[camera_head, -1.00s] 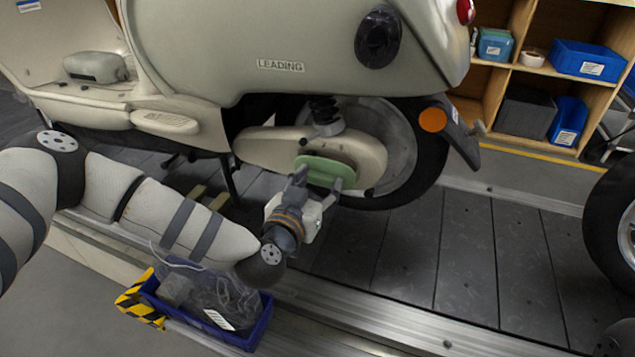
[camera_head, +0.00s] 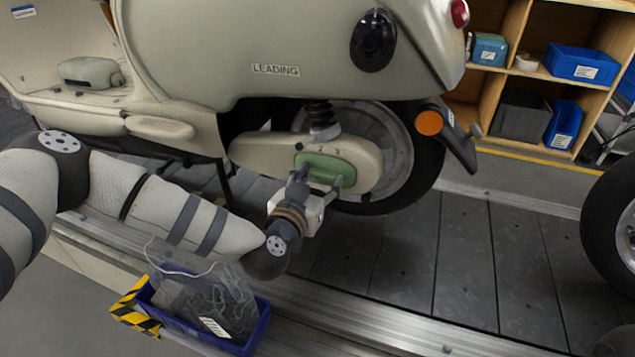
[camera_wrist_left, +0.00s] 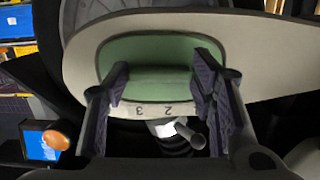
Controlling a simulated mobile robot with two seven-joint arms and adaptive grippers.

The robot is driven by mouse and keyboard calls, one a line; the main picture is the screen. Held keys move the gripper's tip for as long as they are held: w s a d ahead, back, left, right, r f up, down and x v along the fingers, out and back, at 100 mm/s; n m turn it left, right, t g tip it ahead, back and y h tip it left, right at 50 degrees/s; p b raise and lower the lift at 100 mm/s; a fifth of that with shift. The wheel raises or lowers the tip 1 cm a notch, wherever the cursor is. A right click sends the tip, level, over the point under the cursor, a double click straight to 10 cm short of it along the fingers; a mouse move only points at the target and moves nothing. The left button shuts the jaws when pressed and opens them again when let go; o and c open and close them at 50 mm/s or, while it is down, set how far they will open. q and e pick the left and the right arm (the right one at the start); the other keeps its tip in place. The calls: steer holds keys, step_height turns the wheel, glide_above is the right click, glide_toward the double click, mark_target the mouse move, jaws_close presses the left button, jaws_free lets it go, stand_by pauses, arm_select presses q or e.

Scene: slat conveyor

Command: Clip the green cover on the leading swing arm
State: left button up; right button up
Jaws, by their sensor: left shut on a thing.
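The green cover (camera_head: 325,169) is a rounded oval plate lying against the side of the pale swing arm (camera_head: 255,153) of the scooter marked LEADING, in front of the rear wheel. My left gripper (camera_head: 317,181) is shut on the cover, one finger toward each end. In the left wrist view the cover (camera_wrist_left: 150,58) sits between the two fingers (camera_wrist_left: 160,88), within the swing arm's outline (camera_wrist_left: 255,48). A pale strip with the digits 3 and 2 shows beside its edge. I cannot tell whether the cover's clips are engaged. My right gripper is out of view.
A blue bin (camera_head: 250,337) with a clear plastic bag (camera_head: 205,290) stands at the conveyor's near edge, below my left arm. The slats (camera_head: 465,255) right of the scooter are clear up to another wheel (camera_head: 612,225). Shelves with blue bins (camera_head: 580,66) stand behind.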

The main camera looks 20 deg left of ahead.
arm_select(q)
steer(key=shift+w, duration=0.15)
stand_by(0.5)
steer(key=o, duration=1.1)
steer(key=shift+o, duration=0.2)
